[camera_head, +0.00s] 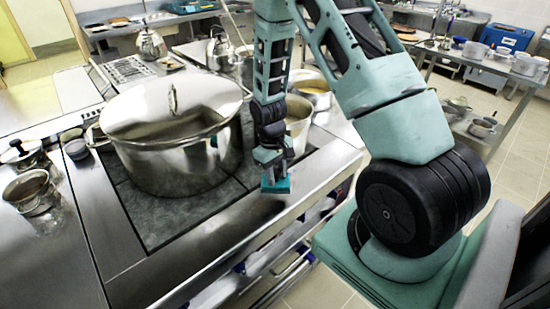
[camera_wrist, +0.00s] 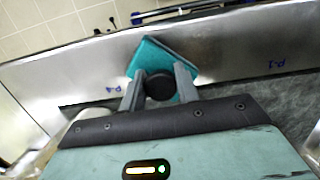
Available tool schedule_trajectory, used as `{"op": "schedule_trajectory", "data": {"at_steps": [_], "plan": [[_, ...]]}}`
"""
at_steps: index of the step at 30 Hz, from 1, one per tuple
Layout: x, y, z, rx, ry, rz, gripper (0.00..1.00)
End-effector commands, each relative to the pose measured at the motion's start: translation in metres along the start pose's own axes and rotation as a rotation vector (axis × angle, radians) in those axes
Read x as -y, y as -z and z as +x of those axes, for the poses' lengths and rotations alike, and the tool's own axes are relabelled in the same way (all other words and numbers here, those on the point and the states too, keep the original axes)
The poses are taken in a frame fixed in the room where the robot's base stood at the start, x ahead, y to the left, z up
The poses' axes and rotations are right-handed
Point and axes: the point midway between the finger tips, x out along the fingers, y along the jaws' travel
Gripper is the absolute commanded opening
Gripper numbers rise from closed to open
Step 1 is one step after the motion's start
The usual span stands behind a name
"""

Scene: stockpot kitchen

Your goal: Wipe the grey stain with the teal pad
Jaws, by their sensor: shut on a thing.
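The teal pad (camera_head: 275,186) is a small flat square with a dark round knob on top. My gripper (camera_head: 272,168) is shut on the knob, and the pad hangs below the fingers near the counter's front edge. In the wrist view the fingers (camera_wrist: 159,88) close on the dark knob, and the teal pad (camera_wrist: 150,55) shows behind it, turned at an angle. I cannot tell whether the pad touches the steel surface. I make out no grey stain in either view; the pad or gripper may hide it.
A large lidded stockpot (camera_head: 175,150) stands on the dark cooktop (camera_head: 150,222) left of my gripper. Smaller pots (camera_head: 310,88) stand behind my gripper. The steel counter strip (camera_head: 225,240) in front is clear. Small pots (camera_head: 32,192) stand at the far left.

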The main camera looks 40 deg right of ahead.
Motion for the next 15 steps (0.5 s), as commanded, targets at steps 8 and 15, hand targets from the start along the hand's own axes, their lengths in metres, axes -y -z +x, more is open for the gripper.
{"op": "schedule_trajectory", "data": {"at_steps": [8,15], "plan": [[0.003,0.001,-0.028,0.000,0.000,-0.001,0.10],[0.003,0.001,-0.030,0.001,0.000,-0.001,0.10]]}}
